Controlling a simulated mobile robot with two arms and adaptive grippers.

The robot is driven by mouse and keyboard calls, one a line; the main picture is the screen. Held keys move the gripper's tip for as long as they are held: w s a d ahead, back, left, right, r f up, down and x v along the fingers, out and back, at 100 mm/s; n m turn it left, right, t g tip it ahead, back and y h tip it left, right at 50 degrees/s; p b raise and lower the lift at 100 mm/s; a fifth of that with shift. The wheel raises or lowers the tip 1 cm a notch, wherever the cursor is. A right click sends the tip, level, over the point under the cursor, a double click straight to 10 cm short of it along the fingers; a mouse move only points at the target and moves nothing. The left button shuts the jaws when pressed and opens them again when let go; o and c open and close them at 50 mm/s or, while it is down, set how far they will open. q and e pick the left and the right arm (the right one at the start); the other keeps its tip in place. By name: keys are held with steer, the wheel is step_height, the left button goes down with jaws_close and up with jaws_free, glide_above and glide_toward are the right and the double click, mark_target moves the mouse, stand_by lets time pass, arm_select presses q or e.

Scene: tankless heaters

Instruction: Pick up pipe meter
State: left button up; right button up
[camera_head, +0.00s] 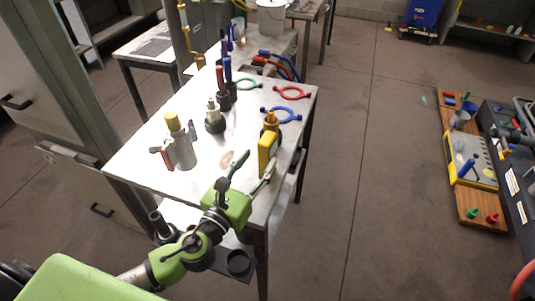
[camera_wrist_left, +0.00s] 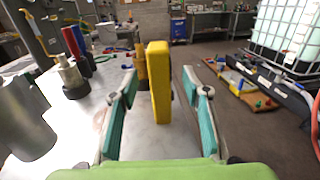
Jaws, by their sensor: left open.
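The pipe meter, a yellow block-like device (camera_head: 264,157), stands upright near the right front edge of the metal table (camera_head: 205,178). In the left wrist view the yellow meter (camera_wrist_left: 159,85) shows edge-on, midway between the finger pads, with a brass-coloured part (camera_wrist_left: 141,68) behind it on the left. My left gripper (camera_head: 254,170) is open just in front of the meter. Its two teal-padded fingers stand on either side in the wrist view, with visible gaps to the meter. My right gripper does not show.
A grey cylinder with a yellow top (camera_head: 181,147) and a brass-and-dark fitting (camera_head: 214,118) stand left of the meter. Red and blue handled tools (camera_head: 224,85) and coloured rings (camera_head: 281,114) are farther back. Open floor lies right of the table.

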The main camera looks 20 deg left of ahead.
mark_target(262, 153)
arm_select(q)
steer(key=shift+w+d, duration=0.1)
steer(key=shift+w, duration=0.55)
steer(key=w, duration=0.1)
steer(key=w+p, duration=0.1)
steer(key=w, duration=0.2)
steer(key=shift+w+d+r+p, duration=0.1)
steer(key=shift+d+r+p, duration=0.1)
steer(key=shift+r+p, duration=0.1)
steer(key=shift+w+d+f, duration=0.1)
steer(key=shift+w+f, duration=0.1)
steer(key=shift+w, duration=0.35)
jaws_close()
